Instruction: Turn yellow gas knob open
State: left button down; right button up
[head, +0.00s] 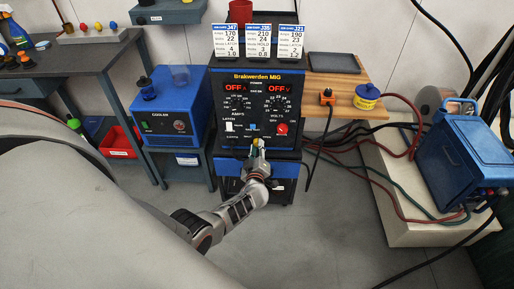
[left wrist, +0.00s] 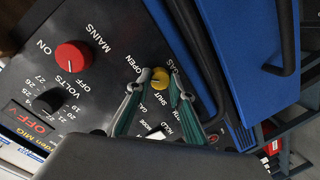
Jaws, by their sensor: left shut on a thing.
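The yellow gas knob (left wrist: 160,77) is on the black front panel of the blue welder (head: 257,108), low down, near the words GAS, OPEN and SHUT. In the left wrist view my left gripper (left wrist: 157,80) has a grey-tipped green finger on each side of the knob and is shut on it. The knob's pointer direction cannot be made out. In the head view my left gripper (head: 257,148) is at the bottom of the panel, mostly hiding the knob. My right gripper is not in view.
A red mains knob (left wrist: 73,55) and a black volts knob (left wrist: 50,100) are on the same panel. Three cards (head: 258,42) stand on the welder. A blue cooler (head: 172,112) is to its left. Hoses and a blue box (head: 463,145) are to the right.

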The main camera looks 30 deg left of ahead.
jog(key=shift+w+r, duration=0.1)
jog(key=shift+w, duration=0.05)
pick_arm(q)
jog(key=c, duration=1.8)
grip_release()
jog(key=shift+o, duration=0.2)
jog(key=v, duration=0.7)
jog(key=shift+s, duration=0.2)
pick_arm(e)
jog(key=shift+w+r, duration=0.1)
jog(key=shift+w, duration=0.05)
pick_arm(q)
jog(key=shift+d, duration=0.1)
